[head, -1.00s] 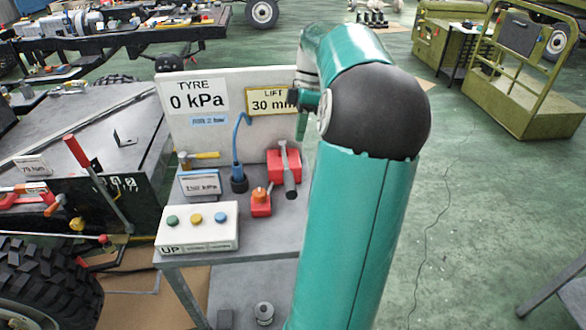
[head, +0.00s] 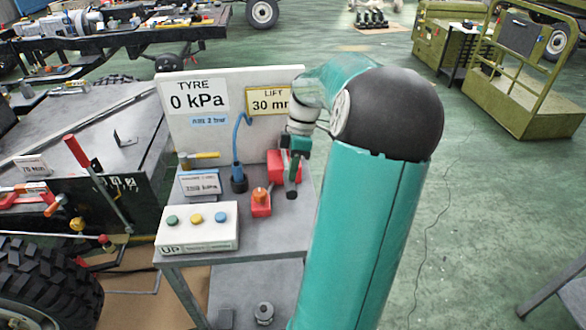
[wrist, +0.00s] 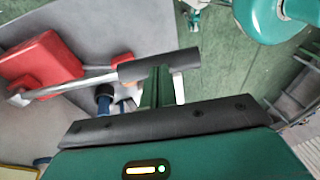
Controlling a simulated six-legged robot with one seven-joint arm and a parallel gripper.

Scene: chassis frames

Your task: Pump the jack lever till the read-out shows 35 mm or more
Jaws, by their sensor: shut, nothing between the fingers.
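The red jack (head: 276,166) stands on the grey cart, partly hidden behind my gripper. Its lever shows in the wrist view as a metal bar with a dark handle (wrist: 150,66), running right from the red jack body (wrist: 42,66). My gripper (wrist: 156,82) is shut and empty, its green fingers right at the handle's lower edge in that view. I cannot tell whether they touch it. In the head view my gripper (head: 293,176) is over the lever, mostly hiding it. The LIFT read-out (head: 268,102) reads 30 mm, its right edge covered by my arm.
A button box (head: 197,228) with green, yellow and blue buttons sits at the cart's front. A red block with an orange knob (head: 261,200) stands left of the lever. A blue hose (head: 239,135) and the TYRE sign (head: 195,98) are close behind. Open floor lies right.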

